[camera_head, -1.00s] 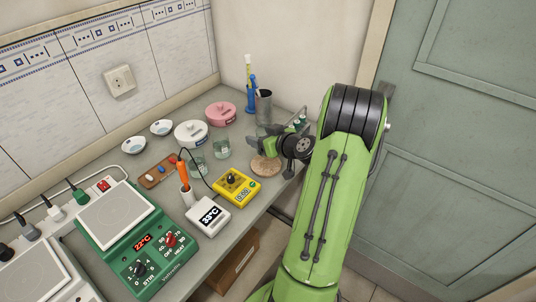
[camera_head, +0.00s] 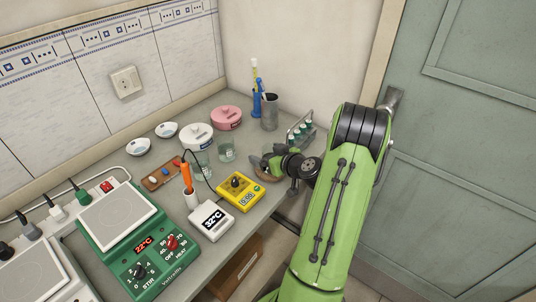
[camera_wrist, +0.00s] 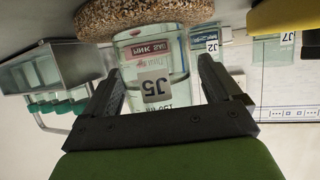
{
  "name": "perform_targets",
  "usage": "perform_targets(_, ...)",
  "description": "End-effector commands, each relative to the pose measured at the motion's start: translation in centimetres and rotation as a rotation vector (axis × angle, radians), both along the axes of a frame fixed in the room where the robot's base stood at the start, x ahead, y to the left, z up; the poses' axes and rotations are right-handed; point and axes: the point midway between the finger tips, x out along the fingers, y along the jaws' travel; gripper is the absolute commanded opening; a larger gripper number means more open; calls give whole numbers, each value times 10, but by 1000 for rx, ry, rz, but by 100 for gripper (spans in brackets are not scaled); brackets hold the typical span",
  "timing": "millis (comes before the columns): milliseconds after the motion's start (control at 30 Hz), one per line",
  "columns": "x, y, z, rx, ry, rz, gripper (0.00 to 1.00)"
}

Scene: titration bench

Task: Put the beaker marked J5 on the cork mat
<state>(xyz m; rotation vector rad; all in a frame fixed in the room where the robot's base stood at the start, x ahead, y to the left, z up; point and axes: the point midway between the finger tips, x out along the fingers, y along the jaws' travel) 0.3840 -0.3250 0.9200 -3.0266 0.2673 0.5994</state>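The beaker marked J5 (camera_wrist: 154,85) is clear glass and sits between the two fingers of my gripper (camera_wrist: 160,80) in the wrist view. In the wrist view, which looks upside down, the cork mat (camera_wrist: 110,18) is at the top, beside the beaker's base. I cannot tell whether the base touches the mat.
Two other beakers, one (camera_head: 226,152) and another (camera_head: 203,165), stand left of my gripper. A rack of teal-capped bottles (camera_head: 302,128) and a grey cup (camera_head: 269,113) stand behind. A yellow device (camera_head: 240,191) is in front, near the bench edge.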

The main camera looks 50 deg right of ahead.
Motion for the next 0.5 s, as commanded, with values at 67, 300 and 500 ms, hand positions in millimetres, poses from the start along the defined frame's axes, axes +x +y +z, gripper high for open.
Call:
perform_targets(67, 0, 0, 0, 0, 0, 0, 91)
perform_targets(300, -2, 0, 6, 0, 0, -2, 91)
perform_targets(500, -51, 7, 23, 1, 1, -9, 91)
